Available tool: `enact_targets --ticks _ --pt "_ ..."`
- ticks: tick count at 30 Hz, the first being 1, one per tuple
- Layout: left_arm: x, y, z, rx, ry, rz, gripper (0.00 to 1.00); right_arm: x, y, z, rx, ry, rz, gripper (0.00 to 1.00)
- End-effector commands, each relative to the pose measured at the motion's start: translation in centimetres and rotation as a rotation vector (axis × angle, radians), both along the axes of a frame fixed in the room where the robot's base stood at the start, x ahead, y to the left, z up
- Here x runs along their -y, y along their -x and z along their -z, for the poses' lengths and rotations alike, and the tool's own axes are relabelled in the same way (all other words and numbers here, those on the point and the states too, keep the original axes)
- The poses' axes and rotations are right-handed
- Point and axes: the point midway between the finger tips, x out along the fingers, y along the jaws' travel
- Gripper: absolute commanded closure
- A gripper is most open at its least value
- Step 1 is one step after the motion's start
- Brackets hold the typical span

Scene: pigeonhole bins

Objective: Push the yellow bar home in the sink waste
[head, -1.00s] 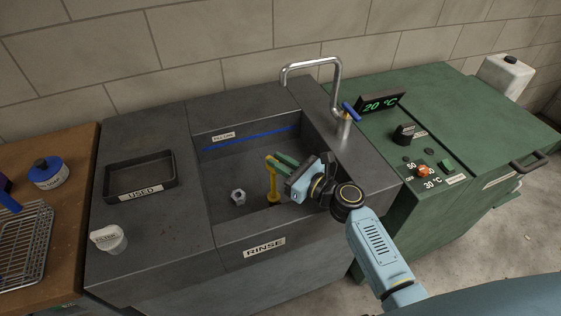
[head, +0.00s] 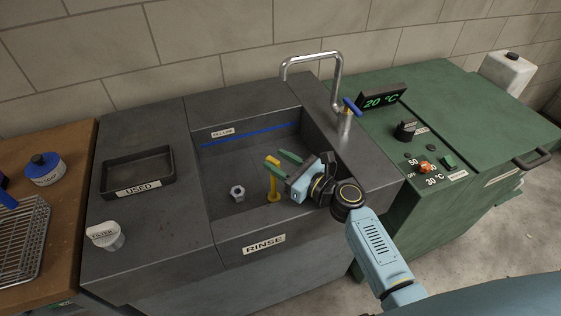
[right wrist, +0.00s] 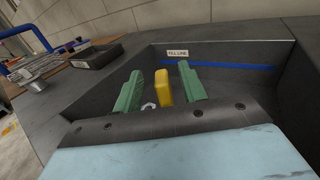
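The yellow bar (head: 274,183) stands upright in the sink basin, its wider foot on the floor at the waste. The waste opening itself is hidden by the bar's foot. My right gripper (head: 273,158) is at the bar's top, its green fingers spread. In the right wrist view the bar (right wrist: 163,88) stands between the two fingers, with a gap on each side. My left gripper is out of view.
A grey hex nut (head: 237,193) lies on the basin floor left of the bar. The tap (head: 338,75) arches over the back right of the sink (head: 220,238). A tray marked USED (head: 172,172) and a filter cup (head: 105,236) are at left.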

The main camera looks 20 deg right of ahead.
Motion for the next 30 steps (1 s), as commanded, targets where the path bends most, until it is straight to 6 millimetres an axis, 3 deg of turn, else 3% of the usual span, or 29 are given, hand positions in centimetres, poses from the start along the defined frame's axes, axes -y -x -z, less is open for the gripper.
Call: enact_targets --ticks 8,21,30 --pt "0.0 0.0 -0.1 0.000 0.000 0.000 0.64 0.1 0.2 0.0 -0.001 0.001 0.000 0.59" --pt "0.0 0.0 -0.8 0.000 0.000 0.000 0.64 2.3 3.8 0.0 -0.002 0.001 0.000 0.59" --pt "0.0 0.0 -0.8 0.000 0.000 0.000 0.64 2.7 4.3 0.0 0.000 0.000 0.000 0.59"
